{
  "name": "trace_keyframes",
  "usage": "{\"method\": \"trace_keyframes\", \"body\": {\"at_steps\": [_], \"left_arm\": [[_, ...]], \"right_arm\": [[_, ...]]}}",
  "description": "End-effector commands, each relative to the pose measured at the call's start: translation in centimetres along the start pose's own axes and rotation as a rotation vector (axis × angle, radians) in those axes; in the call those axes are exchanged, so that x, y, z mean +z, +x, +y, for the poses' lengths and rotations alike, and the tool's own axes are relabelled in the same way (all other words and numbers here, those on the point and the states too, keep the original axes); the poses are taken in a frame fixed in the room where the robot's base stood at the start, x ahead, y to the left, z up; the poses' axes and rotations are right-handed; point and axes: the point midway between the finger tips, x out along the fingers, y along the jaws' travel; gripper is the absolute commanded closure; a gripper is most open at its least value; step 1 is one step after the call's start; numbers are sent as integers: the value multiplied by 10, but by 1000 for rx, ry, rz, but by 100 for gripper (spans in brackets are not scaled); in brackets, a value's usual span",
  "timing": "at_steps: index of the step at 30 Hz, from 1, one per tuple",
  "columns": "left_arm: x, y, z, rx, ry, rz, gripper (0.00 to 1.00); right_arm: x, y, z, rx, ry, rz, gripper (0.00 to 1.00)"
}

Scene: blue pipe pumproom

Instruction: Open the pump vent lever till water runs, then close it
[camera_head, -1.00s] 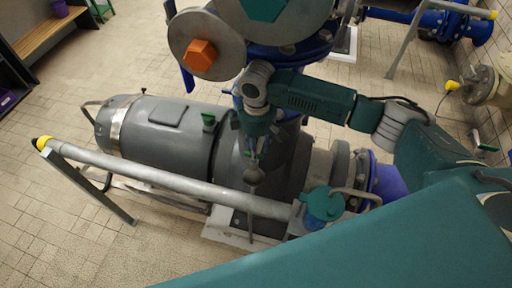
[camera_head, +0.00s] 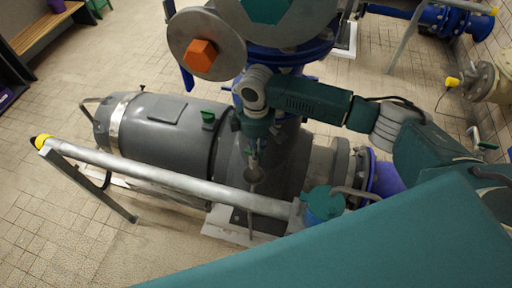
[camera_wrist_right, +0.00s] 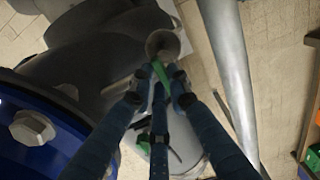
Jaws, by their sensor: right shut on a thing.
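The pump (camera_head: 165,125) is a grey horizontal machine with a blue pipe flange above it. My right gripper (camera_head: 253,157) reaches down over its middle. The lever points toward a round grey metal cup (camera_wrist_right: 162,43), just beyond the fingertips. The cup also shows in the head view (camera_head: 254,175), below the gripper. The fingers partly hide the lever. I cannot make out running water. My left gripper is out of view.
A grey guard rail (camera_head: 165,178) with a yellow-black end cap runs close in front of the pump. A teal-topped blue device (camera_head: 322,205) stands right of the gripper. An orange hexagonal knob (camera_head: 200,56) is above. Tiled floor is free at the lower left.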

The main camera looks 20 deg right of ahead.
Motion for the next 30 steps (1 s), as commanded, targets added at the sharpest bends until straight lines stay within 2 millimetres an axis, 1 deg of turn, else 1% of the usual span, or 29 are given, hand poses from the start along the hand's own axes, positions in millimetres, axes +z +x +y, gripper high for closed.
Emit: {"method": "trace_keyframes", "body": {"at_steps": [5,9,12,21,30], "left_arm": [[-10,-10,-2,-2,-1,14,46],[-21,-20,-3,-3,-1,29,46],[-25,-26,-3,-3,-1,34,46],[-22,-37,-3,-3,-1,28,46],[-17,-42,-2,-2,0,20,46]], "right_arm": [[-1,-3,0,-1,-78,1,100],[-2,-4,0,-2,-177,1,100],[-2,-3,1,-2,-259,0,100],[-4,-2,2,0,-490,2,100],[-5,-2,3,0,-637,3,100]]}}
